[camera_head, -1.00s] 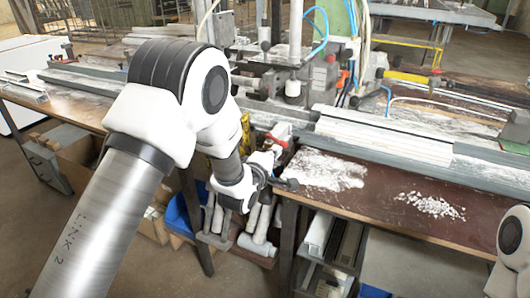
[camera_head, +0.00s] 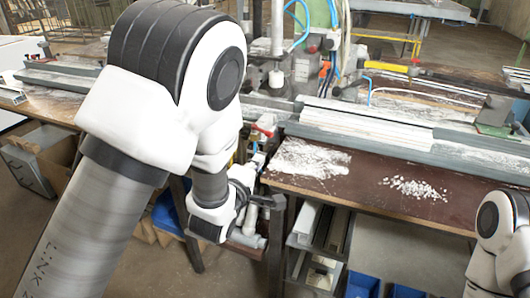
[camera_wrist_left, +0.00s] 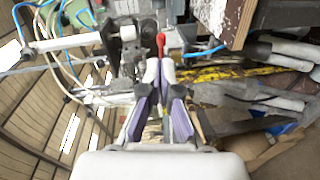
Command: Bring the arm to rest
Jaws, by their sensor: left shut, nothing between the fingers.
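My left arm (camera_head: 150,130) comes in from the left in the head view and bends down in front of the bench. My left gripper (camera_head: 246,178) hangs by the bench's near edge, partly hidden by its own wrist. In the left wrist view, my left gripper (camera_wrist_left: 160,72) has its purple-sided fingers together, with nothing between them. A red-tipped lever (camera_wrist_left: 160,42) shows just beyond the fingertips; I cannot tell the gap. Part of my right arm (camera_head: 500,235) shows at the right edge; its gripper is out of view.
The brown workbench (camera_head: 350,192) carries pale profiles (camera_head: 365,130), white dust and a pile of chips (camera_head: 414,188). A machine with hoses stands behind. Shelves and blue bins (camera_head: 362,285) are below. The open floor (camera_head: 120,255) lies at the front left.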

